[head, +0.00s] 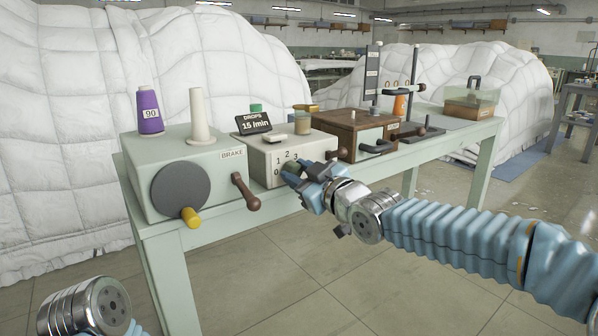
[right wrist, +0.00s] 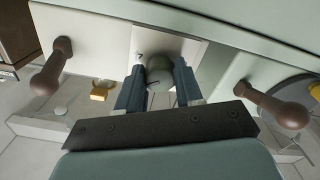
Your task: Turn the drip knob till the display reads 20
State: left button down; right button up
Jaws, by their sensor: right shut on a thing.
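The drip knob (head: 292,168) is a dark grey-green round knob on the front of a pale box (head: 262,163), with numbers around it. My right gripper (head: 296,177) is shut on it, a finger on each side; the right wrist view shows the knob (right wrist: 160,72) between the two fingers. The display (head: 254,123) on top of the box is a small dark sign reading "DROPS 15 /min". The fingers partly cover the knob and some of its scale in the head view. My left gripper is not in view; only a part of my left arm shows at the lower left.
A brake box (head: 190,155) with a brown-handled lever (head: 246,192) stands left of the knob's box. A wooden box (head: 350,130) with a crank stands to the right. All are on a pale green table (head: 440,150). White duvet heaps (head: 130,80) rise behind.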

jog(key=m, duration=0.4)
jog(key=shift+f+m, duration=0.2)
jog(key=shift+m, duration=0.1)
jog(key=m, duration=0.4)
jog(key=shift+b, duration=0.4)
jog(key=shift+m, duration=0.3)
jog(key=o, duration=1)
jog(key=shift+o, duration=0.2)
jog(key=shift+r, duration=0.1)
jog(key=shift+s, duration=0.1)
